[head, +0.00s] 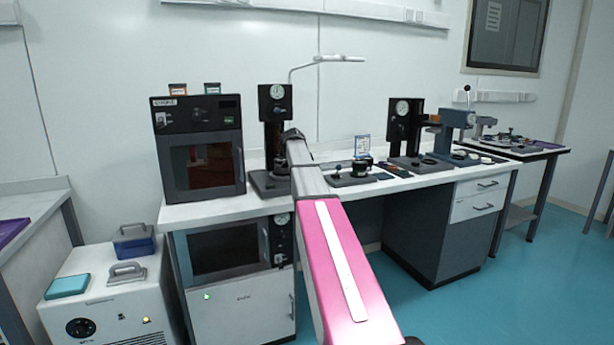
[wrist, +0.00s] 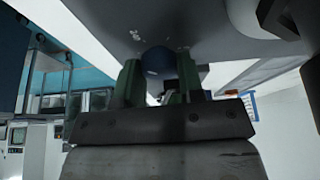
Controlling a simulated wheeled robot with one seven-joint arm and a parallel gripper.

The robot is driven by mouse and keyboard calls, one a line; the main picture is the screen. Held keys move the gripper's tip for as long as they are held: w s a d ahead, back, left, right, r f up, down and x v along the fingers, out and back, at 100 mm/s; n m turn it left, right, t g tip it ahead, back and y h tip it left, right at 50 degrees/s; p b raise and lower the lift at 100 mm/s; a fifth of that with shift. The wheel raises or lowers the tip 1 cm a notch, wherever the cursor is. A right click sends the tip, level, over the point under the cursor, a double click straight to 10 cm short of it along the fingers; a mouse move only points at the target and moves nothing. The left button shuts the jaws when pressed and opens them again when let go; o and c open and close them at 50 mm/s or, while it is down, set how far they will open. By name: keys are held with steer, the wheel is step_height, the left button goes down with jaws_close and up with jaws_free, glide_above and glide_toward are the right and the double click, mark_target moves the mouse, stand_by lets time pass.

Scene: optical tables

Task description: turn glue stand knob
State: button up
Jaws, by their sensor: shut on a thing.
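In the wrist view, my gripper (wrist: 160,84) has two green fingers, one on each side of a dark blue rounded knob (wrist: 159,61). The fingers are shut on it. The knob sits directly under a large grey body (wrist: 140,22) that fills the top of the view. In the head view, my arm reaches forward to a dark stand (head: 275,101) with a round gauge, on the bench right of the black oven. My arm hides part of this stand, and the fingers and knob cannot be made out there.
The black oven (head: 200,150) stands close on the left of the stand. A low dark fixture (head: 358,176) lies to the right, and a second gauge stand (head: 404,125) is farther right. The white bench top (head: 200,212) is clear at its front left edge.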

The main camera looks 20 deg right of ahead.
steer(key=shift+m, duration=0.5)
steer(key=shift+g, duration=0.3)
steer(key=o, duration=0.9)
steer(key=v, duration=1)
steer(key=shift+a+r, duration=0.15)
steer(key=shift+r, duration=0.25)
